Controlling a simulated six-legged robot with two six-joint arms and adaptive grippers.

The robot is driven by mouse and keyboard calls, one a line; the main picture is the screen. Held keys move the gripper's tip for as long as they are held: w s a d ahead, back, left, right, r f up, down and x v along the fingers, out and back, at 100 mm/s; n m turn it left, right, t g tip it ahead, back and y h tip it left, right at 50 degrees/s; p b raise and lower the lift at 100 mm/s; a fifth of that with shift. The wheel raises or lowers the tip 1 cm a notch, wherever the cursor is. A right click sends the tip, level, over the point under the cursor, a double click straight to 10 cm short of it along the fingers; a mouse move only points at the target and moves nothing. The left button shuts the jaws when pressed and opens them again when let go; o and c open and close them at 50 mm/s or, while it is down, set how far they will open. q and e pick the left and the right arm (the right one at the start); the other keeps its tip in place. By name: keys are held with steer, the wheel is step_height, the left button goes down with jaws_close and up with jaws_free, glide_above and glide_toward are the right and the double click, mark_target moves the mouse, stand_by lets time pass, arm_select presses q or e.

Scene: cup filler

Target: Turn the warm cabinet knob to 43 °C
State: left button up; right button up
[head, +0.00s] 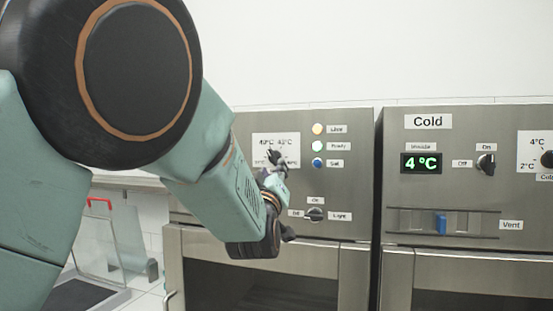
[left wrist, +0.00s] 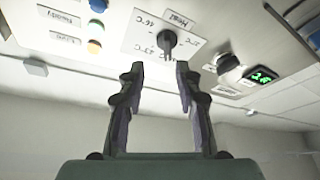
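The warm cabinet's dial plate (head: 291,145) is a white square on the left cabinet's panel, with 40 °C and 43 °C marks along its top. My left gripper (head: 278,163) is in front of it and covers much of the dial. In the left wrist view, which is upside down, the dark knob (left wrist: 167,42) sits on the plate (left wrist: 135,38). My left gripper (left wrist: 160,72) is open, its fingertips apart and just short of the knob, with the knob roughly between their lines. My right gripper is not in view.
Orange, green and blue indicators (head: 318,146) stand right of the dial. A lower switch (head: 314,214) is close to my wrist. The cold cabinet (head: 428,122) at right shows 4 °C and has a blue vent slider (head: 441,223). A red-handled rack (head: 99,204) is at lower left.

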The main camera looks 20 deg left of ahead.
mark_target(272, 158)
arm_select(q)
steer(key=p+x, duration=0.1)
steer(key=x, duration=0.3)
steer(key=p+x, duration=0.1)
steer(key=x, duration=0.2)
steer(key=shift+a+p, duration=0.3)
steer(key=shift+a, duration=0.1)
steer(key=shift+w+a, duration=0.15)
steer(key=shift+w, duration=0.15)
steer(key=shift+w+a+n, duration=0.3)
steer(key=shift+w+a, duration=0.05)
steer(key=shift+a, duration=0.1)
steer(key=shift+d, duration=0.25)
steer(key=shift+s+d+r, duration=0.1)
steer(key=shift+d, duration=0.05)
steer(key=shift+c, duration=1.5)
steer(key=shift+a, duration=0.25)
jaws_close()
steer(key=shift+d, duration=0.15)
